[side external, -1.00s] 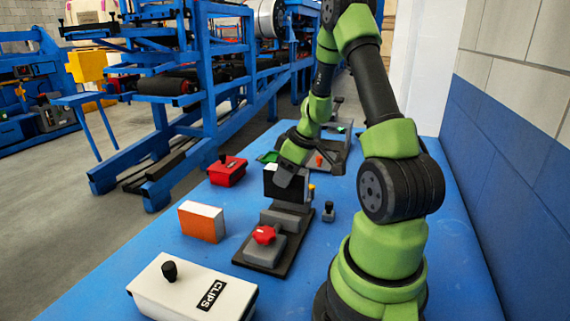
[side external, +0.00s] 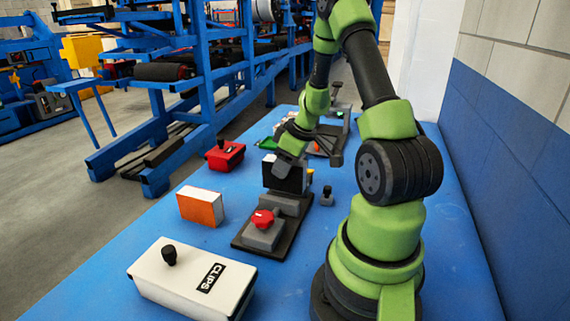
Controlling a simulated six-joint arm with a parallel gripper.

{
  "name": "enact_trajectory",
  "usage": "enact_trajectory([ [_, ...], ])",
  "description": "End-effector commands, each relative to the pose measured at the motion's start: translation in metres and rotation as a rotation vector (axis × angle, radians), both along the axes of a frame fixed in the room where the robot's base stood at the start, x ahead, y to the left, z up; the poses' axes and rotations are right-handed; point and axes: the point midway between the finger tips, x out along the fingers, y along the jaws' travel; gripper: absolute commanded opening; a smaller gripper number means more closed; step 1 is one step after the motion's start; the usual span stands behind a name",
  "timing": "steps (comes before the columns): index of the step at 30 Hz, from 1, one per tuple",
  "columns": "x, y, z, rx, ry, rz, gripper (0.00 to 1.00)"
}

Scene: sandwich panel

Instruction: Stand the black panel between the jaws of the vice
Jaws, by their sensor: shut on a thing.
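The black panel (side external: 293,178) stands upright at the far end of the vice, in the middle of the table. My gripper (side external: 285,168) is shut on its upper part. The vice (side external: 262,235) is a dark base with grey blocks and a red knob (side external: 263,218) at its near end. The panel's lower edge is at the grey jaw blocks (side external: 284,204); I cannot tell whether it is between them or just behind. The gripper's far finger is hidden.
A white CLIPS box (side external: 190,280) with a black knob is at the front left. An orange and white block (side external: 201,206) and a red box (side external: 225,156) stand left of the vice. A small black-topped peg (side external: 326,196) is close on its right. A dark fixture (side external: 335,140) stands behind.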

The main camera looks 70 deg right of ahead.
Motion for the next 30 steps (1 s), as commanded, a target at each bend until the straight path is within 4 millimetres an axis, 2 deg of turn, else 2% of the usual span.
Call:
enact_trajectory([
  [21,0.000,0.000,-0.018,0.000,0.000,0.000,0.17],
  [30,0.000,0.000,-0.018,0.000,0.000,0.000,0.17],
])
